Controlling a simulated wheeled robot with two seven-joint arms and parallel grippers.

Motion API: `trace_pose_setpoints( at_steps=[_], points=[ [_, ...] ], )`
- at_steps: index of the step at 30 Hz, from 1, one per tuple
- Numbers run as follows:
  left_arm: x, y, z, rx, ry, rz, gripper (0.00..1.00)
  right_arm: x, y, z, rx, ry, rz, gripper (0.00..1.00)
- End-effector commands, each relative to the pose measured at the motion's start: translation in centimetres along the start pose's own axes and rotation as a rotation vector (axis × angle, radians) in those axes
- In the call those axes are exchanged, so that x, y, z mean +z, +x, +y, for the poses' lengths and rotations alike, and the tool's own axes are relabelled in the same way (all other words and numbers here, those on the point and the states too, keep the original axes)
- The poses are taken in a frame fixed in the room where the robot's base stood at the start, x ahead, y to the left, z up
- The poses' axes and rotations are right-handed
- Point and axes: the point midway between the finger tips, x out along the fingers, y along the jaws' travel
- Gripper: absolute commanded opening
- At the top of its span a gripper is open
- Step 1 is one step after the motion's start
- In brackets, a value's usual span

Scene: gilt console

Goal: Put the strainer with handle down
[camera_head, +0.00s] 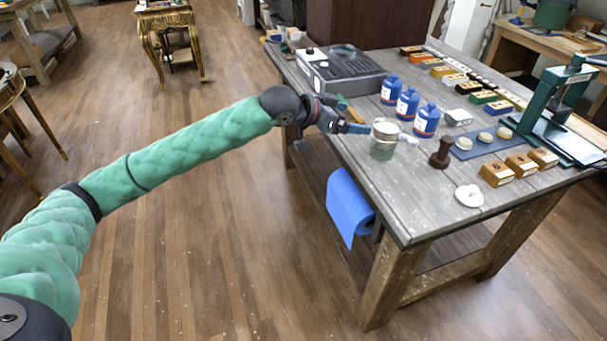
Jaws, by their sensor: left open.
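The strainer (386,127) appears as a pale round rim at the top of a greenish glass jar (382,150) on the grey wooden workbench (400,195). A short whitish piece to its right may be its handle. I cannot tell whether the strainer rests in the jar or on it. My left gripper (357,127) is just left of the strainer, over the bench's left part. It is open, its fingers pointing right at the rim; whether they touch it is unclear. The gilt console (168,18) stands far back at the upper left. My right gripper is out of view.
Several blue bottles (408,103) stand just behind the jar, and a brown wooden tamper (441,153) stands to its right. A white disc (469,195) lies near the front edge. A grey machine (345,74) occupies the back left. A blue roll (347,205) hangs below the bench.

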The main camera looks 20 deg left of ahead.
Motion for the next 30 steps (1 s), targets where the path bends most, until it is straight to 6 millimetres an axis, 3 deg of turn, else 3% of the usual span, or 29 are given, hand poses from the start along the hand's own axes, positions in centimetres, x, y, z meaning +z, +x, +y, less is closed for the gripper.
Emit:
trace_pose_setpoints(
  at_steps=[5,8,18,30],
  points=[
    [1.4,0.7,0.9,0.003,-0.005,-0.013,0.93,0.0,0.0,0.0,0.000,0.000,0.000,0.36],
    [3.5,1.7,2.2,0.005,-0.012,-0.034,0.93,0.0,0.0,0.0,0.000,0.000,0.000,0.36],
    [12.4,4.2,7.2,-0.023,-0.056,-0.126,0.93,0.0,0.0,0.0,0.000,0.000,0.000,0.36],
    [22.2,4.4,11.9,-0.087,-0.147,-0.251,0.93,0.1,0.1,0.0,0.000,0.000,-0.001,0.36]
  ],
)
